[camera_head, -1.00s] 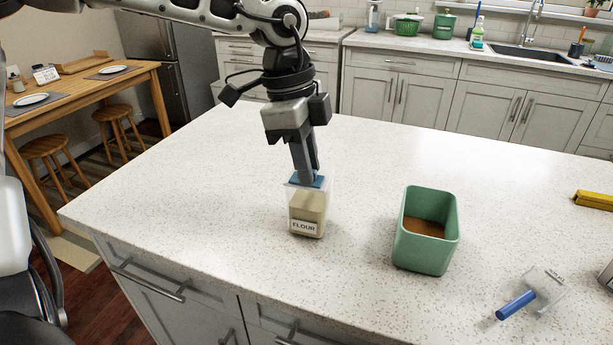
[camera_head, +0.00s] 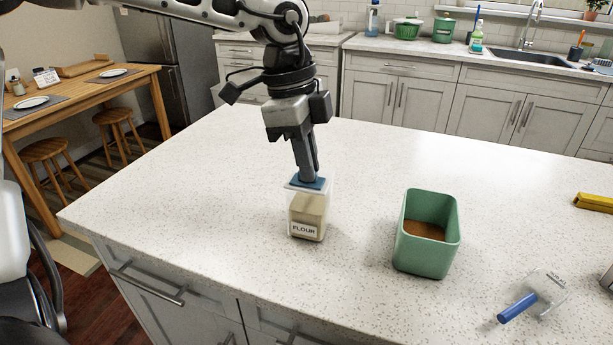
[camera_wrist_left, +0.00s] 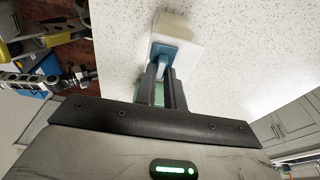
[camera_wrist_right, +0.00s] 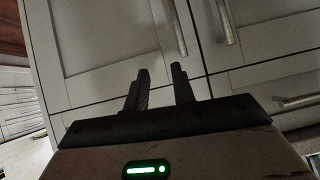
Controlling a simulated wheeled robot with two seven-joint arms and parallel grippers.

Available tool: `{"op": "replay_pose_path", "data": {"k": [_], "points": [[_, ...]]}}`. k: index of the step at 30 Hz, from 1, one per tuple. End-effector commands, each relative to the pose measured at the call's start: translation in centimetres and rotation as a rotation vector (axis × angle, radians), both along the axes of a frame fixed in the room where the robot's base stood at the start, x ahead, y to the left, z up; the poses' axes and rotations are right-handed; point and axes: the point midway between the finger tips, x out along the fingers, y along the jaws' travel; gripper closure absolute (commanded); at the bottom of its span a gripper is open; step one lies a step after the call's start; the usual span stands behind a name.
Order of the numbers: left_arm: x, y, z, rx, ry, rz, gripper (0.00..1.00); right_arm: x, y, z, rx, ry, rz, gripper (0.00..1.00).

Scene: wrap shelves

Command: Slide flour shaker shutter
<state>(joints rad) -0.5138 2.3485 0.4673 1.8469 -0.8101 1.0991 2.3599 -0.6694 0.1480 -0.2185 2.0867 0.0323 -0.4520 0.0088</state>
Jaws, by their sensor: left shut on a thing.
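The flour shaker (camera_head: 307,215) stands upright on the white counter in the head view, with a clear body, pale flour inside and a "FLOUR" label. Its blue shutter (camera_head: 305,182) sits at the top; in the left wrist view the blue shutter (camera_wrist_left: 164,52) shows on the shaker's white top (camera_wrist_left: 186,30). My left gripper (camera_head: 308,178) comes down from above, shut on the shutter's raised blue tab. The fingers partly hide the tab. My right gripper (camera_wrist_right: 163,70) shows only in its wrist view, open and empty, in front of grey cabinet doors.
A green open box (camera_head: 427,250) with brown contents stands right of the shaker. A clear scoop with a blue handle (camera_head: 517,307) lies at the lower right, and a yellow object (camera_head: 594,202) at the right edge. The counter (camera_head: 200,190) left of the shaker is clear.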

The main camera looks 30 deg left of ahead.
Motion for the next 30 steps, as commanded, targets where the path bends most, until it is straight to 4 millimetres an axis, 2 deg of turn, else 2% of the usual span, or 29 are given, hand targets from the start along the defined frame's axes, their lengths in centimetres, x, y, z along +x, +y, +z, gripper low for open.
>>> {"op": "replay_pose_path", "data": {"k": [30], "points": [[2.5, 0.8, -0.1, 0.001, 0.001, 0.002, 0.95, 0.0, 0.0, -0.2, -0.002, -0.002, 0.0, 0.75]]}}
